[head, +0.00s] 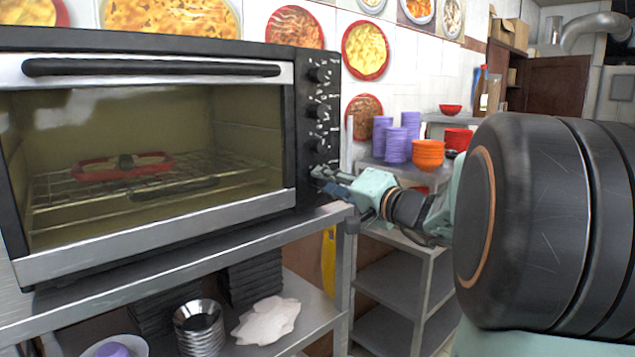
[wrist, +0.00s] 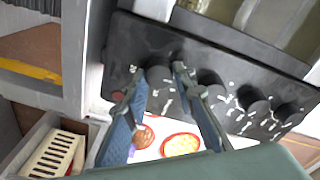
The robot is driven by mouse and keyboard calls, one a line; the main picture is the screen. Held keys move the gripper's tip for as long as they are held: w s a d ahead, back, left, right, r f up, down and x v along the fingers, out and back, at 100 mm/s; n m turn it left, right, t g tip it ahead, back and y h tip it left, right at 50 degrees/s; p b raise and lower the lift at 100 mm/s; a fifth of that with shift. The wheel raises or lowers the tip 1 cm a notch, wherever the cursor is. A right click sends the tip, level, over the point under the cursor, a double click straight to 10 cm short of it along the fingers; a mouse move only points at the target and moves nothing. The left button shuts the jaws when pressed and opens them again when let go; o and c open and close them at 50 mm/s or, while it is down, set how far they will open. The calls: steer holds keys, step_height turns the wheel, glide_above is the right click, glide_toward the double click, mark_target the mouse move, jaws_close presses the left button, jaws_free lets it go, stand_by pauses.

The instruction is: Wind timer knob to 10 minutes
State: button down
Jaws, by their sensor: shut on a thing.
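The toaster oven's black control panel (head: 312,95) carries a column of dark knobs down its right side. My gripper (head: 320,176) reaches in from the right at the lowest knob, which it hides in the head view. In the wrist view my gripper (wrist: 160,72) has its two fingers on either side of that dark knob (wrist: 158,78), the end one of the row, and is shut on it. I take this to be the timer knob. White marks surround the knobs, but they are too small to read, so its setting cannot be told.
The oven's glass door (head: 150,150) is closed, with a red dish (head: 100,172) on the rack inside. The oven stands on a metal shelf unit (head: 250,235). Behind my arm, purple cup stacks (head: 395,145) and orange bowls (head: 428,153) stand on another shelf.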

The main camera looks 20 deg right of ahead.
steer(key=shift+d+m+g+y+p, duration=0.1)
steer(key=shift+m+g+y+p, duration=0.25)
steer(key=shift+m, duration=2.15)
steer(key=shift+a+m+g+y+p, duration=0.1)
steer(key=shift+m+p, duration=0.5)
steer(key=shift+m, duration=1.9)
steer(key=shift+d+m+g+y+p, duration=0.2)
steer(key=shift+m+p, duration=0.25)
steer(key=shift+m, duration=2.05)
steer(key=shift+a, duration=0.1)
steer(key=c, duration=1.6)
jaws_free()
